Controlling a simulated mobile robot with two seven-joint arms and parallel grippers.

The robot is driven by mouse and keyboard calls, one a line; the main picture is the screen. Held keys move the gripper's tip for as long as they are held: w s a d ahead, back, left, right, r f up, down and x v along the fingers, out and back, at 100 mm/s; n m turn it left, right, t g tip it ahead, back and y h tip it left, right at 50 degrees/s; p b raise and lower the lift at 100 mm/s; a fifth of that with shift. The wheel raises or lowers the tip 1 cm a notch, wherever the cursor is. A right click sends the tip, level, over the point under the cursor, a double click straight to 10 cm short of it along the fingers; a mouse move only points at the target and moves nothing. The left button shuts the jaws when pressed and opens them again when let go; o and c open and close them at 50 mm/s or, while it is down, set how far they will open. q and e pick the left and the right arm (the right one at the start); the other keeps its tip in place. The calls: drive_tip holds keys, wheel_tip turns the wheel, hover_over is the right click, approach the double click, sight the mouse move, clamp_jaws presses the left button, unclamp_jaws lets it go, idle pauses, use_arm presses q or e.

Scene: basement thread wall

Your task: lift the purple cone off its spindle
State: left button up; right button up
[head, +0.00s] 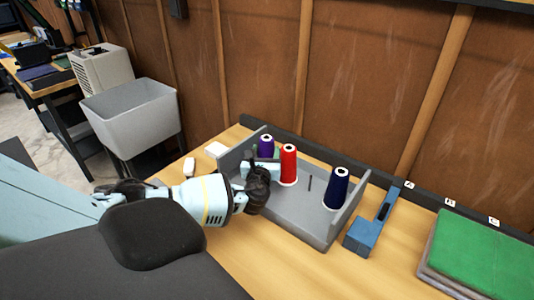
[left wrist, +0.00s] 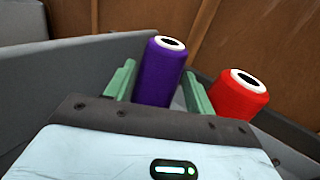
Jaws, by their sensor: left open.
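The purple cone (head: 266,144) stands upright at the left end of a grey rack (head: 290,208), partly hidden by my left gripper (head: 262,158). In the left wrist view the purple cone (left wrist: 161,72) stands between the two green fingers of my left gripper (left wrist: 159,88). The gripper is open, with one finger on each side of the cone. Contact with the cone cannot be made out. The cone's spindle is hidden apart from the dark hole in its white top. My right gripper is not in view.
A red cone (head: 289,165) stands just right of the purple one, close to the right finger. A bare spindle (head: 309,183) and a navy cone (head: 337,187) are farther right. The rack has raised end walls.

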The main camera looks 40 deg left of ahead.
use_arm(q)
drive_tip(key=shift+w+a, duration=0.3)
drive_tip(key=shift+w, duration=0.05)
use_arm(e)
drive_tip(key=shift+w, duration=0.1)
use_arm(q)
drive_tip(key=c, duration=0.8)
drive_tip(key=shift+r, duration=0.2)
